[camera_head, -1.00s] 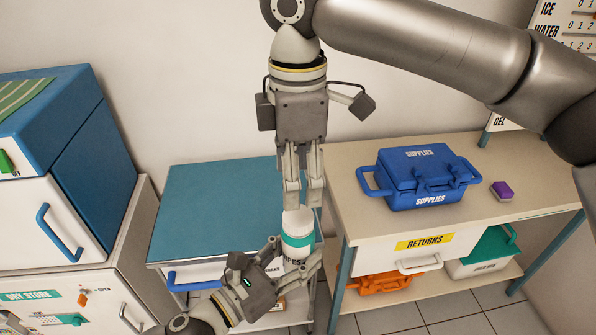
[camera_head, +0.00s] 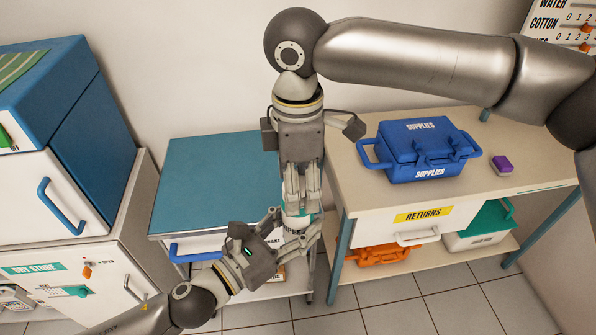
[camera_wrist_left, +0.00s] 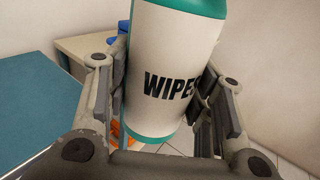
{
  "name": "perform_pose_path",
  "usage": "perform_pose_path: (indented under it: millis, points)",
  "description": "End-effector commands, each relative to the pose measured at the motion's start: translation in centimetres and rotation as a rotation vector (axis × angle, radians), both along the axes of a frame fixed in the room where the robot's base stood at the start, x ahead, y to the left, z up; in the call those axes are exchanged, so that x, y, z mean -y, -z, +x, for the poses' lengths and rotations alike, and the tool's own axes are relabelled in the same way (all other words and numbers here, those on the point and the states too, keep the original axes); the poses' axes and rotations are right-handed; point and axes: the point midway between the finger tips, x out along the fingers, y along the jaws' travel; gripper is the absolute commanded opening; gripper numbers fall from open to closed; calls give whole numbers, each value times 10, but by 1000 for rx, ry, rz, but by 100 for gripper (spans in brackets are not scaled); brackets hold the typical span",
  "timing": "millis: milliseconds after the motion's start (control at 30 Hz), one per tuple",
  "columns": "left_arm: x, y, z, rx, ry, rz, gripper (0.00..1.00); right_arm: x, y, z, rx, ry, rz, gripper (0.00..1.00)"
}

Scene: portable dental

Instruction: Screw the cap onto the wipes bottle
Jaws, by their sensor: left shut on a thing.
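The wipes bottle (camera_head: 297,224) is a white cylinder with teal bands and dark lettering, in front of the teal-topped cabinet. My left gripper (camera_head: 294,228) reaches in from the lower left and is shut on the bottle's side. The left wrist view shows the bottle (camera_wrist_left: 172,65) between both fingers, its top cut off. My right gripper (camera_head: 303,208) points straight down from above, its fingers low around the bottle's top end. These fingers mostly hide the top, so I cannot make out the cap or whether they grip it.
A teal-topped cabinet (camera_head: 210,190) stands behind the left gripper. To the right, a beige table (camera_head: 352,170) holds a blue supplies box (camera_head: 420,160) and a purple block (camera_head: 502,164). A blue and white cabinet (camera_head: 60,205) stands at the left.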

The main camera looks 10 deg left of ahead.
Motion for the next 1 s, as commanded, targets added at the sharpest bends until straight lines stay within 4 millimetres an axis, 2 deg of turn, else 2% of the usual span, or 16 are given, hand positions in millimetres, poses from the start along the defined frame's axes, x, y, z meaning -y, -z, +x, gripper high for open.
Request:
perform_pose_path:
  millis: [167,533,767,800,933,1000]
  points:
    - [0,-1,0,1,0,-1,0,0,0,0,0,0,0,61]
    - [0,-1,0,1,0,-1,0,0,0,0,0,1,-1,15]
    - [0,-1,0,1,1,-1,0,0,0,0,0,5,-1,13]
    - [0,-1,0,1,1,-1,0,0,0,0,0,5,-1,47]
    - [0,-1,0,1,1,-1,0,0,0,0,0,5,-1,64]
    - [0,-1,0,1,1,-1,0,0,0,0,0,5,-1,67]
